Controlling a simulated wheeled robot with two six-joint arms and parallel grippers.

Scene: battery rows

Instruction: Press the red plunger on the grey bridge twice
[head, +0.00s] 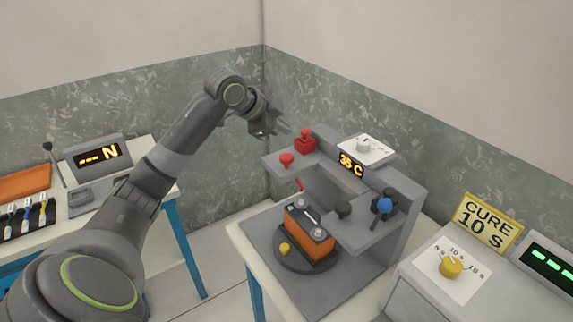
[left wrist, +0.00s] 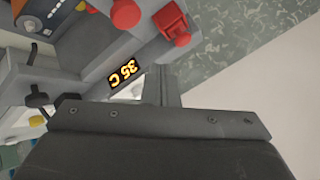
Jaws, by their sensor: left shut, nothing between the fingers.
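The grey bridge (head: 408,192) stands over a grey base plate. A red round-topped plunger (head: 287,160) sits on its left ledge, and also shows in the left wrist view (left wrist: 125,13). Just behind it is a red block with a knob (head: 305,144), also at the top of the left wrist view (left wrist: 172,22). My left gripper (head: 284,127) is shut and empty, above and behind the plunger, apart from it. A red tip (head: 299,184) shows below the ledge. My right gripper is not in view.
An orange battery (head: 309,238) stands on a round dark turntable under the bridge. The bridge carries a "35 C" display (head: 351,164), a white dial plate (head: 367,147) and a blue knob (head: 384,205). A yellow dial (head: 452,267) stands right; a table with tools (head: 28,217) is left.

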